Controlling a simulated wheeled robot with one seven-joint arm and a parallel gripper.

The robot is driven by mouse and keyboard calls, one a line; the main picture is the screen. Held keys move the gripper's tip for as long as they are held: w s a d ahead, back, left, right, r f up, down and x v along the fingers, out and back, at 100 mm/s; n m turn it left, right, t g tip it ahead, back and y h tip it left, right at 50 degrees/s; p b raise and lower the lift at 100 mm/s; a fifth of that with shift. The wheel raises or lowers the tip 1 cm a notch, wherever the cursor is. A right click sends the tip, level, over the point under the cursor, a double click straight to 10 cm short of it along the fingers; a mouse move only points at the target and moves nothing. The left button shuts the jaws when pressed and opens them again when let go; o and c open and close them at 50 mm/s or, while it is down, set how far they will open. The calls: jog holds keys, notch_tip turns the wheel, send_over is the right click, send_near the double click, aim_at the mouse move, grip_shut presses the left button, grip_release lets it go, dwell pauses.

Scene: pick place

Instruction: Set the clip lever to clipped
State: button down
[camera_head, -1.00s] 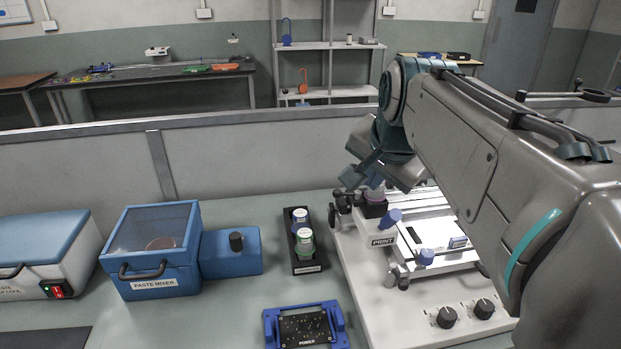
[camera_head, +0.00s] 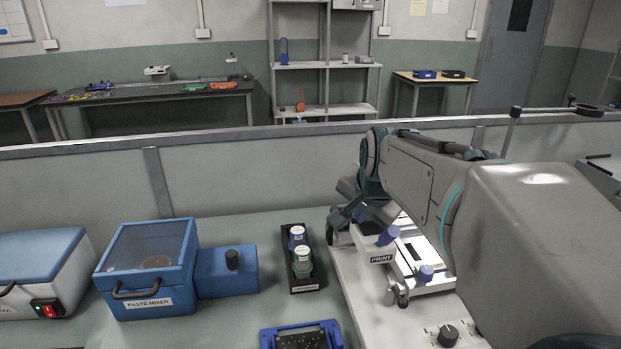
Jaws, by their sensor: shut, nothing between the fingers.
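A white stencil printer marked PRINT (camera_head: 379,258) stands at the right of the bench. Blue-knobbed parts show on it: an upper knob (camera_head: 388,236) and a lower knob (camera_head: 425,273). I cannot tell which part is the clip lever; my arm hides much of the printer. My gripper (camera_head: 340,218) is shut and empty, low over the printer's back left corner. Its fingertips are small and dark here, and I cannot tell whether they touch anything.
A black rack (camera_head: 303,287) with two jars stands left of the printer. A blue paste mixer (camera_head: 150,270) and a white box with a blue lid (camera_head: 40,268) are farther left. A blue fixture (camera_head: 300,337) lies at the front. A low partition (camera_head: 230,180) runs behind.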

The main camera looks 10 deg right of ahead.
jog(key=w+a, duration=0.1)
jog(key=w+a+f, duration=0.1)
jog(key=w, duration=0.1)
jog(key=shift+w+a+f, duration=0.1)
jog(key=shift+w+f, duration=0.05)
jog(key=shift+w, duration=0.15)
dwell(0.4)
